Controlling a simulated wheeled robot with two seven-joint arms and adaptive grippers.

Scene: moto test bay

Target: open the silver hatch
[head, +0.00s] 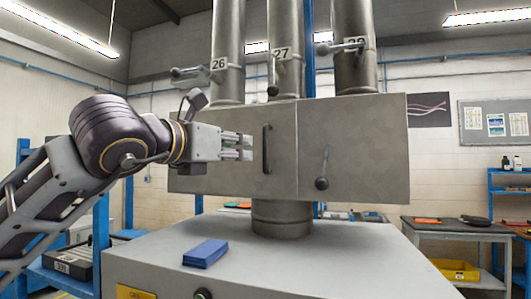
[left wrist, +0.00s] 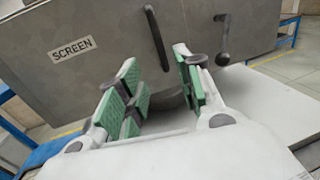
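The silver hatch is on the front of a grey metal box (head: 365,130) below three pipes. A seam splits this front into two panels. The left panel (head: 284,165) carries a dark upright bar handle (head: 266,148), and the right one a ball-ended lever (head: 322,183). My left gripper (head: 238,147) is just left of the handle. Its green-padded fingers (left wrist: 160,86) are apart, with nothing held between them. The panels look closed. My right gripper is out of view.
A grey bench (head: 330,262) lies below the box, with a blue block (head: 205,253) on it. Pipes with levers and tags 26 and 27 (head: 281,53) rise above. A side table (head: 450,228) and blue shelf (head: 509,180) stand at right. Space before the right panel is clear.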

